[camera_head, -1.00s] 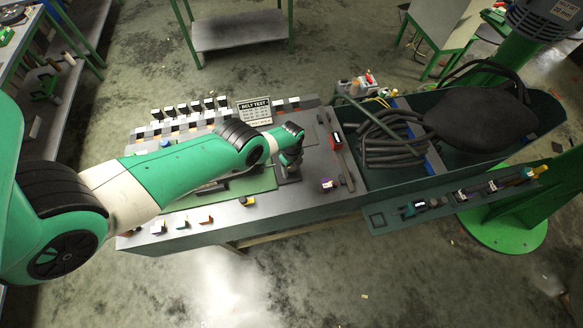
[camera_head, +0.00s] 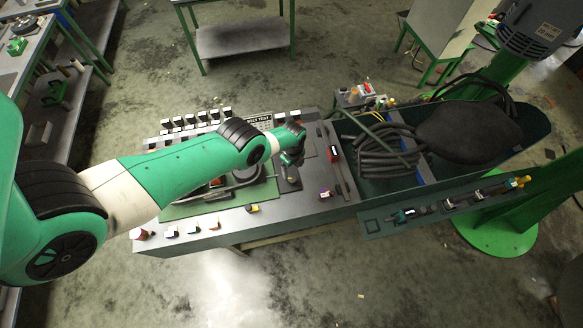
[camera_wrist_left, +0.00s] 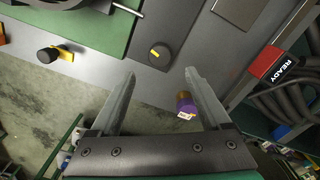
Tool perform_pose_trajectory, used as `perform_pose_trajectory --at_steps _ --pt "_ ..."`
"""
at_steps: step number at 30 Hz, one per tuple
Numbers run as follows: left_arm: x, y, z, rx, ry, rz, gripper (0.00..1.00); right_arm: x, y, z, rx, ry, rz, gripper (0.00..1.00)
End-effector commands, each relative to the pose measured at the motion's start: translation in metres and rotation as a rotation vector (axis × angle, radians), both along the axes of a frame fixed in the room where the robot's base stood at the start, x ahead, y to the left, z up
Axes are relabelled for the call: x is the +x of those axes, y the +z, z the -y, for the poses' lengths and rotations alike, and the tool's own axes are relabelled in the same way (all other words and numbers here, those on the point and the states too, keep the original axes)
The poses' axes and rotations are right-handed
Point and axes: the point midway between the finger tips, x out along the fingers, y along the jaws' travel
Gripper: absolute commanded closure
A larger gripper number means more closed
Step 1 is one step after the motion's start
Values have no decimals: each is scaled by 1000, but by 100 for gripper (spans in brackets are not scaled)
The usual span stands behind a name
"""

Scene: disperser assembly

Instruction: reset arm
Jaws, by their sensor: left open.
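My left arm (camera_head: 190,165) reaches in from the left over the control bench in the head view. Its gripper (camera_head: 291,160) is small and dark there, above the bench's right part. In the left wrist view the gripper (camera_wrist_left: 160,74) has its two grey fingers spread apart with nothing between the tips. Ahead of the fingers is a round dark dial (camera_wrist_left: 163,52) with a yellow mark. My right gripper is not in view.
The grey bench (camera_head: 290,215) holds a green mat (camera_head: 185,210), a "BELT TEST" sign and several small switches. A green trough (camera_head: 350,185) with dark hoses and a black bag (camera_head: 470,130) lies to the right. A grey table (camera_head: 245,38) stands behind; open floor lies in front.

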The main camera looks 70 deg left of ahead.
Motion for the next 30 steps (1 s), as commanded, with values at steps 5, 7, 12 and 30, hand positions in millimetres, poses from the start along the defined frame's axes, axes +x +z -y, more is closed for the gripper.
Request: perform_pose_trajectory --at_steps 5,7,12,30 --pt "5 18 5 0 -12 -1 19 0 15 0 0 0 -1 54" --pt "5 17 5 0 -13 -1 19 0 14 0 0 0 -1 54" --pt "5 16 5 0 -12 0 19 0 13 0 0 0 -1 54" --pt "118 65 57 94 -208 216 19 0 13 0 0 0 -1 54"
